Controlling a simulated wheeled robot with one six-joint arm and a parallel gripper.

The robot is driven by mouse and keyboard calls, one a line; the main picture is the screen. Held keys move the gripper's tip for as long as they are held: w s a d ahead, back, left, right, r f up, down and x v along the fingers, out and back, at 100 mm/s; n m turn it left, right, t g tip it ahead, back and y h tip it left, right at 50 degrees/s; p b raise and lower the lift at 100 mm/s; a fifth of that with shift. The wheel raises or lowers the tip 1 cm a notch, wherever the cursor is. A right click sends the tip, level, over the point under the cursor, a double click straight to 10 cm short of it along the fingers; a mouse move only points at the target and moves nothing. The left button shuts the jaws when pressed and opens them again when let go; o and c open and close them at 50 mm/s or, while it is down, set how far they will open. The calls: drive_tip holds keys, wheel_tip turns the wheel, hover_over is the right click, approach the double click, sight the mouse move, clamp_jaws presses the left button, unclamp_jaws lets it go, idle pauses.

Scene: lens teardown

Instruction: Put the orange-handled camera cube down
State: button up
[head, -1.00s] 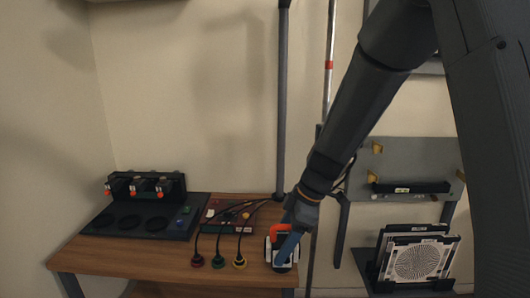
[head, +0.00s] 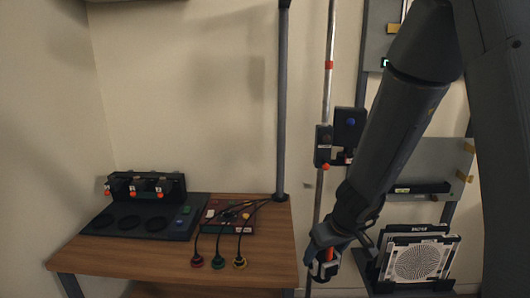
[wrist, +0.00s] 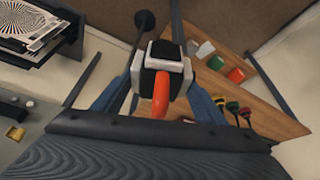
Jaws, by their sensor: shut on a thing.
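The orange-handled camera cube (wrist: 163,58) is black and white with an orange handle (wrist: 160,95). In the wrist view it sits between the two blue fingers of my gripper (wrist: 161,88), which is shut on it. In the head view my gripper (head: 322,262) is low, just right of the wooden table's right edge, and hides most of the cube; a bit of orange and white (head: 328,257) shows there. The cube is held clear of the table, beside it.
The wooden table (head: 265,255) has a free front right area. On it are a black station (head: 140,222), a red board (head: 225,213) and red, green and yellow plugs (head: 218,262) on cables. A pole and a rack of patterned charts (head: 418,262) stand to the right.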

sight(336, 254)
drive_tip(key=d+m, duration=0.1)
drive_tip(key=m, duration=0.1)
drive_tip(key=d+f+m+h, duration=0.1)
drive_tip(key=d, duration=0.1)
drive_tip(key=shift+w+d+f+m, duration=0.15)
drive_tip(key=shift+w+f+m, duration=0.05)
drive_tip(key=shift+m, duration=0.2)
idle(0.4)
